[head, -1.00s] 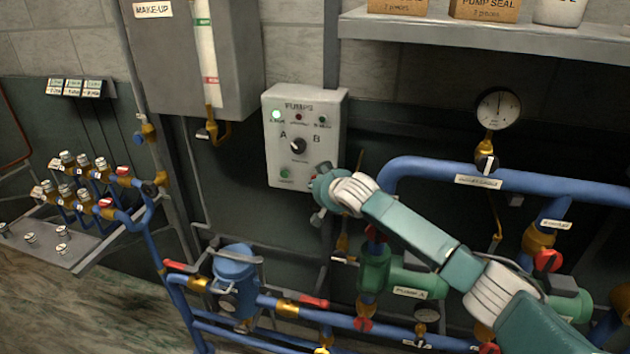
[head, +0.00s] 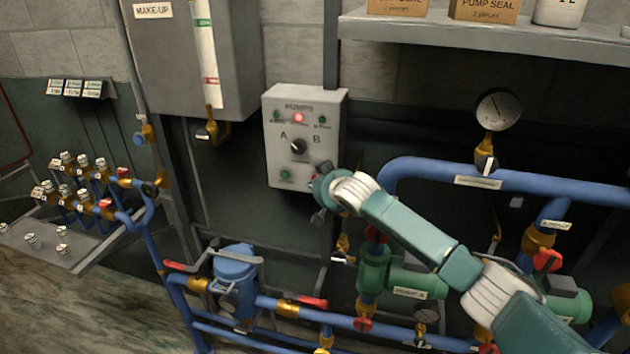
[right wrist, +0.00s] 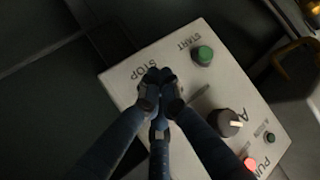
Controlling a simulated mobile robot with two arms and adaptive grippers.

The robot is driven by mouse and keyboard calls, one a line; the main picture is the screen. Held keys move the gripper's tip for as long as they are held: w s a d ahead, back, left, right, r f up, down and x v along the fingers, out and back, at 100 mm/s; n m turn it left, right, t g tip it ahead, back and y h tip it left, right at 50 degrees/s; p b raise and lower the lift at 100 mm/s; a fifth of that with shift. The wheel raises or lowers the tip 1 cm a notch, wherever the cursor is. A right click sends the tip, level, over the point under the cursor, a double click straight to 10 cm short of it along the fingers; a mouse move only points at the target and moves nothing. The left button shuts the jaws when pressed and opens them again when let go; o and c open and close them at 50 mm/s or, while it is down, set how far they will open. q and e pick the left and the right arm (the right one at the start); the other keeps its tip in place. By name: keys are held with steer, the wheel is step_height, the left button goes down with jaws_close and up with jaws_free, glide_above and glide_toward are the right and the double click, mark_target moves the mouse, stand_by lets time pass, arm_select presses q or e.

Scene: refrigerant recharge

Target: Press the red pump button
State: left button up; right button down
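The grey pump panel (head: 277,155) hangs on the wall in the head view, with an A/B selector knob (head: 298,147) and a green START button (head: 285,174). A red lamp (head: 299,117) glows at its top middle; the green lamp (head: 276,115) beside it is dark. My right gripper (head: 319,174) is at the panel's lower right corner. In the right wrist view its fingertips (right wrist: 160,76) are together over the spot by the STOP label (right wrist: 140,83). They hide the red button there; I cannot tell if they touch it. My left gripper is not in view.
Blue pipes (head: 430,168) and green pumps (head: 375,270) lie right of and below the panel, close to my right arm. A gauge (head: 497,109) is at the right. A shelf (head: 480,34) with boxes is above.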

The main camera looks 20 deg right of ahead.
steer(key=shift+s+a+p, duration=0.4)
steer(key=shift+s, duration=0.25)
steer(key=s+a+p, duration=0.1)
steer(key=s, duration=0.1)
steer(key=s+a+p, duration=0.1)
steer(key=s, duration=0.1)
steer(key=shift+a+p, duration=0.35)
steer(key=shift+a, duration=0.05)
stand_by(0.5)
